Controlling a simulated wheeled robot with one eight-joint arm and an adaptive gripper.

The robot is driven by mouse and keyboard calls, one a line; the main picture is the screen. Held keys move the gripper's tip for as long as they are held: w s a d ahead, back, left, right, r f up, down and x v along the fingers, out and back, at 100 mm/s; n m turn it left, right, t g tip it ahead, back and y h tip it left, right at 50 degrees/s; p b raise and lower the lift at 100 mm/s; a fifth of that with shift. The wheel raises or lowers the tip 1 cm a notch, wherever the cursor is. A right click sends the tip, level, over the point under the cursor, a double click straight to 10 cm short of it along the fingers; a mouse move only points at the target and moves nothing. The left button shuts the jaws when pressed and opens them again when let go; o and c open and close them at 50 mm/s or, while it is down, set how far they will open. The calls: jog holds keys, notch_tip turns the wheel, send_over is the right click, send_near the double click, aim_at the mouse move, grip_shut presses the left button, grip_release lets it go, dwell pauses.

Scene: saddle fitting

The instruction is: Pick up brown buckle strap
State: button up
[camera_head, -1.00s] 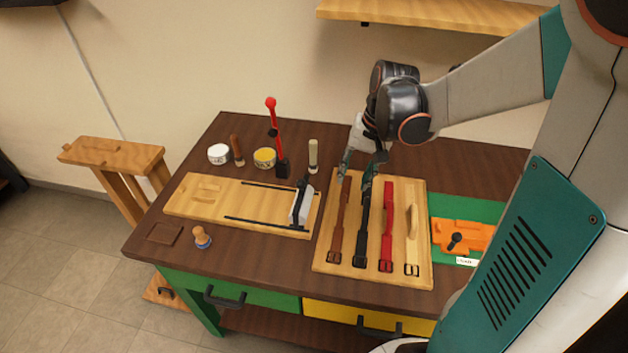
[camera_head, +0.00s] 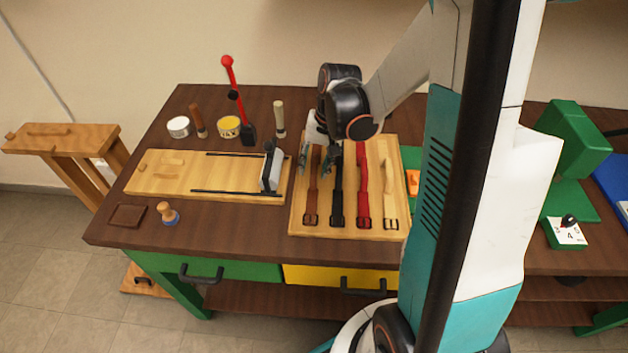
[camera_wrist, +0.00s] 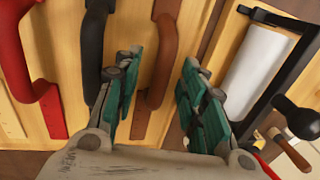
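The brown buckle strap (camera_head: 311,196) lies lengthwise on a light wooden board (camera_head: 298,222), leftmost of several straps, its buckle toward the front edge. My gripper (camera_head: 317,162) is over its far part. In the wrist view my gripper (camera_wrist: 163,65) is open, its green fingers on either side of the brown strap (camera_wrist: 163,50), with nothing held. Whether the fingers touch the strap or board cannot be told. The black strap (camera_wrist: 95,45) lies close beside one finger.
Black (camera_head: 337,200), red (camera_head: 362,195) and cream (camera_head: 390,195) straps lie to the right on the board. A wooden jig (camera_head: 165,185) with a white-and-black clamp (camera_head: 271,168) stands left. Tins and upright tools, including a red-handled one (camera_head: 232,85), stand behind.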

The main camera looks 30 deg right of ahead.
jog(key=shift+a+f, duration=0.1)
jog(key=shift+f, duration=0.35)
grip_shut()
jog(key=shift+r, duration=0.1)
